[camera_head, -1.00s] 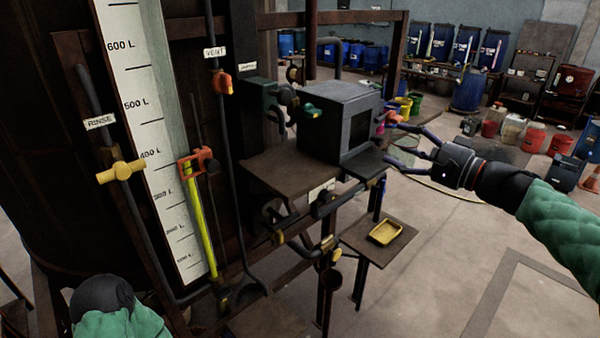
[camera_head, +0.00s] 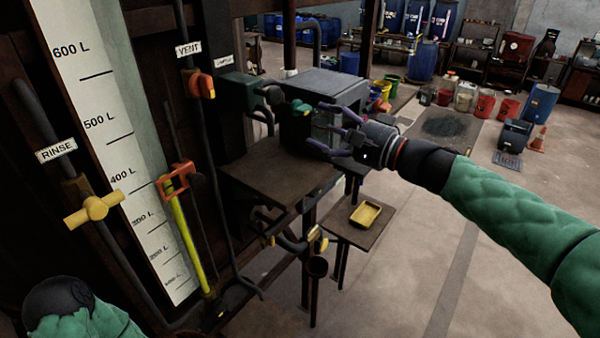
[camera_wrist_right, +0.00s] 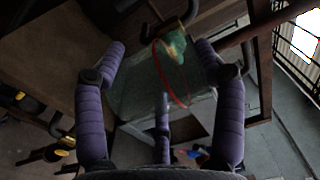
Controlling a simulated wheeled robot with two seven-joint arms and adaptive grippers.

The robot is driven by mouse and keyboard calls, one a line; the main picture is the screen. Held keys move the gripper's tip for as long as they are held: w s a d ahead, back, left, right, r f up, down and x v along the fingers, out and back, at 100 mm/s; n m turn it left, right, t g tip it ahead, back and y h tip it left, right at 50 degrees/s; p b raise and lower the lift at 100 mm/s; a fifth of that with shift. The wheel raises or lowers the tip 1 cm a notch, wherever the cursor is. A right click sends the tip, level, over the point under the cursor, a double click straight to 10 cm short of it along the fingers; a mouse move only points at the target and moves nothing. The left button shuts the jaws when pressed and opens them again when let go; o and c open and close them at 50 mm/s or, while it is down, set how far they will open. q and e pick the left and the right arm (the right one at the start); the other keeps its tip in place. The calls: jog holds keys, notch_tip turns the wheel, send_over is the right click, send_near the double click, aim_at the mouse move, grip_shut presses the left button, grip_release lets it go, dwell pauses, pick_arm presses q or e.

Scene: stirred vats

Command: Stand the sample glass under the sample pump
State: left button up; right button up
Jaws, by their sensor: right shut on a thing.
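My right gripper (camera_head: 322,128) is shut on a clear, greenish glass (camera_head: 328,120), held in front of the dark grey box and above the shelf plate. In the right wrist view the glass (camera_wrist_right: 140,85), with a red line round it, sits between the purple fingers of the gripper (camera_wrist_right: 163,75). A dark green block with a pipe, seemingly the sample pump (camera_head: 240,90), stands under a small label on the left. A teal-green knob (camera_head: 300,107) is just left of the fingers; it also shows behind the glass in the wrist view (camera_wrist_right: 173,45). My left gripper is out of view.
The grey box (camera_head: 320,84) stands behind my right fingers. The brown shelf plate (camera_head: 262,172) below has bare room. A low stand holds a yellow tray (camera_head: 366,214). Pipes and a yellow-handled rinse valve (camera_head: 93,209) run along the tank at left.

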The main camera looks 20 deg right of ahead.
send_over(301, 190)
jog(key=f, duration=0.5)
jog(key=shift+w+d+f, duration=0.1)
jog(key=shift+d+f, duration=0.2)
jog(key=shift+d, duration=0.05)
jog(key=f, duration=0.3)
jog(key=shift+a+f+p, duration=0.3)
jog(key=shift+p, duration=0.1)
jog(key=shift+f, duration=0.15)
jog(key=shift+f, duration=0.1)
jog(key=o, duration=1.4)
jog(key=shift+o, duration=0.2)
